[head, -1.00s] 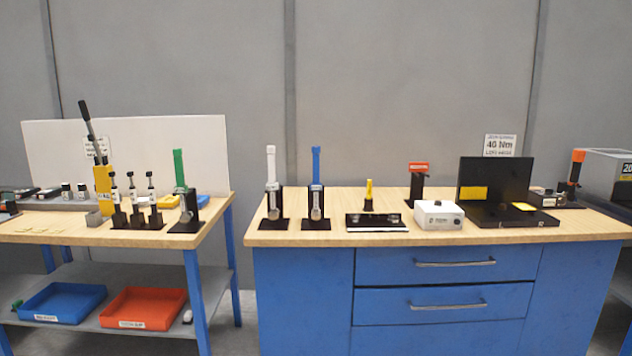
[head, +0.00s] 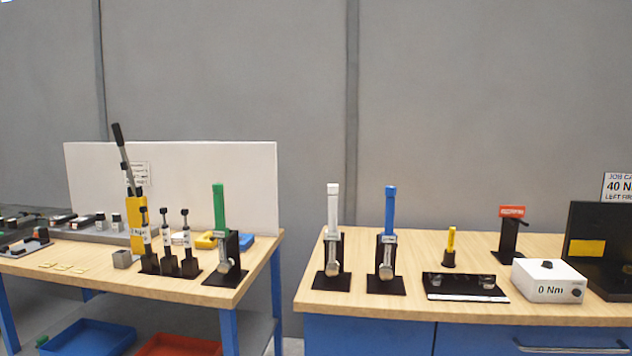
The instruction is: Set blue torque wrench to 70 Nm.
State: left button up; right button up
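The blue torque wrench (head: 389,222) stands upright in a black stand (head: 374,284) on the right workbench, blue handle up and round metal head low. A white box (head: 549,281) reading "0 Nm", with a black knob on top, stands further right on the same bench. Any scale on the blue wrench is too small to read. Neither of my grippers shows in the head view.
A white-handled wrench (head: 333,214) stands just left of the blue one. A green-handled wrench (head: 219,221) stands on the left bench (head: 190,289). A black tray (head: 465,295), a yellow-handled tool (head: 451,246) and a red-topped stand (head: 512,224) are to the right. A gap separates the benches.

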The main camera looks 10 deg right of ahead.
aim_at(390, 191)
jog(key=z, duration=0.2)
jog(key=i, duration=1.45)
jog(key=z, duration=0.55)
